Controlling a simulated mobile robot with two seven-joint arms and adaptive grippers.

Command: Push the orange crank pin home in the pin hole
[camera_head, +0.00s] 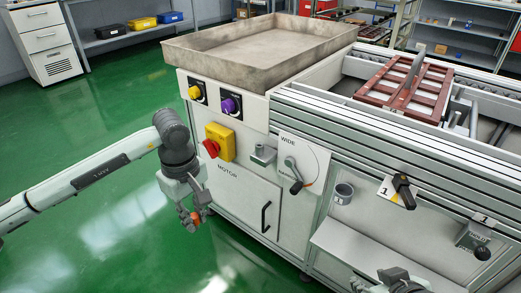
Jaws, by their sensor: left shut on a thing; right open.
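My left gripper (194,219) is shut on a small orange piece, which looks like the crank pin (195,213). It hangs over the green floor in front of the machine's left corner, clear of the panel. The crank (291,170) sits on a white plate marked WIDE, its dark handle pointing down. A small orange spot shows on the plate beside the handle. I cannot make out the pin hole. My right gripper (402,285) is only partly in view at the bottom edge, below the shelf front, open and apart from the crank.
A yellow box with a red knob (210,148), a grey bracket (263,155) and a door handle (265,217) stick out of the front panel. A grey cup (343,193) and a black lever (403,190) are further right. Open floor lies left.

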